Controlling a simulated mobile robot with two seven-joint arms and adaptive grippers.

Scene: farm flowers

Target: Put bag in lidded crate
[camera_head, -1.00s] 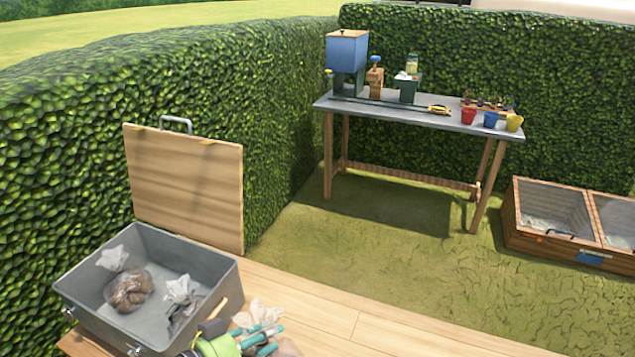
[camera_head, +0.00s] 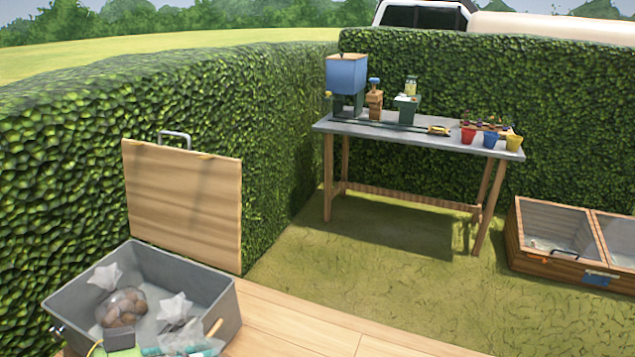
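The grey crate (camera_head: 225,290) stands at the lower left with its wooden lid (camera_head: 183,205) open behind it. A clear bag with brown contents (camera_head: 122,306) lies inside, left of the middle. A second bag's white gathered top (camera_head: 175,306) shows to its right; its lower part is overlapped. My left gripper (camera_head: 178,351) is over the crate's near side, its teal fingers at the bottom edge. It appears shut on a translucent bag (camera_head: 190,335), partly hidden and cut off by the frame. I cannot tell whether this bag touches those below. My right gripper is not in view.
The crate sits on a wooden deck (camera_head: 300,325), clear to its right. A hedge (camera_head: 60,200) runs close behind the lid. A work table (camera_head: 400,135) with pots and a blue hopper stands farther back, and a cold frame (camera_head: 555,265) is at right.

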